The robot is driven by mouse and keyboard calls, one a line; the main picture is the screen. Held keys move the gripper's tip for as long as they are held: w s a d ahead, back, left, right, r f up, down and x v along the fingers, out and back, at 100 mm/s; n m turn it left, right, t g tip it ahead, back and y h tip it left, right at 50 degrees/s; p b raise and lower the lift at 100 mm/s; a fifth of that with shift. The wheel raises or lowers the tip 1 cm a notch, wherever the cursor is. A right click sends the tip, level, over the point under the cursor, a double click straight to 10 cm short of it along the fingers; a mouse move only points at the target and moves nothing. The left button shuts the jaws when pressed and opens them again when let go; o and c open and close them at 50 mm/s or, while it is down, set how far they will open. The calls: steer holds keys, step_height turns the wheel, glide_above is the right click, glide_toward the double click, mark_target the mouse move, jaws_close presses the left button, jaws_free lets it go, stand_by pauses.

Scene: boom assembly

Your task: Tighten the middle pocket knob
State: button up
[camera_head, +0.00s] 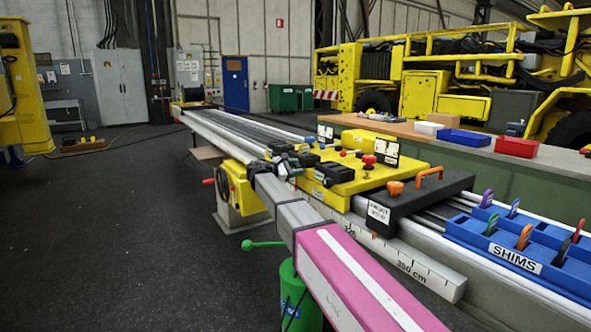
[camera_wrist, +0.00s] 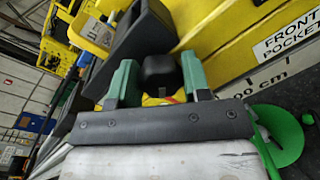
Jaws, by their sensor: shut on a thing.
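My gripper (camera_head: 284,153) reaches the near side of the yellow carriage (camera_head: 345,180) on the rails. In the wrist view its green fingers (camera_wrist: 160,80) stand on both sides of a black knob (camera_wrist: 159,70) and are shut on it. A small bit of red shows just below the knob. A label reading FRONT POCKET (camera_wrist: 284,47) is on the yellow side to the right of the fingers. In the head view the gripped knob is too small and crowded to make out. Black blocks (camera_head: 340,175) stand on the carriage.
A black block with an orange knob (camera_head: 395,188) and blue SHIMS trays (camera_head: 520,262) sit along the rails at right. A graduated rail (camera_head: 400,262) runs in front of the carriage. A green ball-ended lever (camera_head: 262,244) sticks out below my arm.

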steer(key=m+y, duration=0.1)
steer(key=m, duration=0.6)
steer(key=shift+s+f, duration=0.1)
steer(key=shift+s, duration=0.05)
steer(key=m, duration=0.3)
steer(key=shift+t, duration=0.3)
steer(key=m, duration=0.3)
steer(key=shift+m+y, duration=0.3)
steer(key=m+t, duration=0.1)
steer(key=m, duration=0.4)
steer(key=shift+f+m, duration=0.1)
steer(key=shift+m, duration=0.3)
steer(key=m, duration=0.5)
steer(key=shift+m+t, duration=0.3)
steer(key=shift+t, duration=0.1)
steer(key=shift+m, duration=0.3)
steer(key=o, duration=0.6)
steer(key=shift+o, duration=0.2)
